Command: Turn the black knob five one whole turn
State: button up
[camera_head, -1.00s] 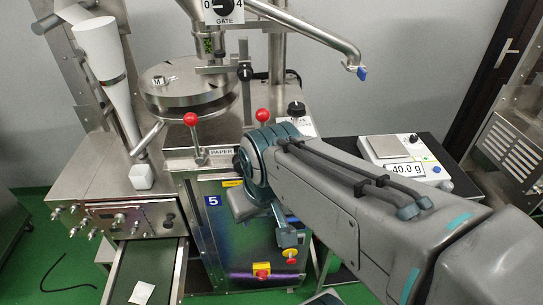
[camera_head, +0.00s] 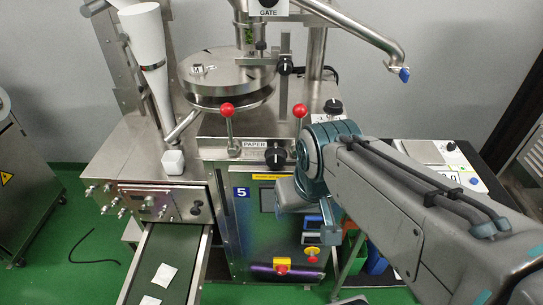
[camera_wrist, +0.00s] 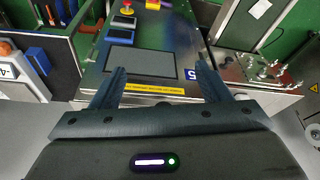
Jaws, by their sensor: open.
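The steel machine (camera_head: 150,140) bears a blue "5" plate (camera_head: 241,193). A black knob (camera_head: 275,157) sits on its front beside the "PAPER" label, above the screen panel; I cannot tell for sure that it is knob five. My gripper (camera_wrist: 160,66) is open and empty in the wrist view, its fingers apart over the machine's front with the dark screen (camera_wrist: 140,60) beyond them. In the head view my arm comes from the right, its wrist just right of and below the knob; the fingers are mostly hidden there.
Other black knobs are the GATE knob (camera_head: 267,3), one on the column (camera_head: 285,66), and one on top at the right (camera_head: 333,106). Two red ball levers (camera_head: 227,110) flank the knob. A scale (camera_head: 425,152) stands right.

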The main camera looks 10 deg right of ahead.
aim_at(276, 156)
jog(key=u, duration=1.8)
jog(key=k, duration=0.9)
jog(key=z, duration=1.7)
jog(key=i, duration=0.5)
jog(key=u, duration=0.05)
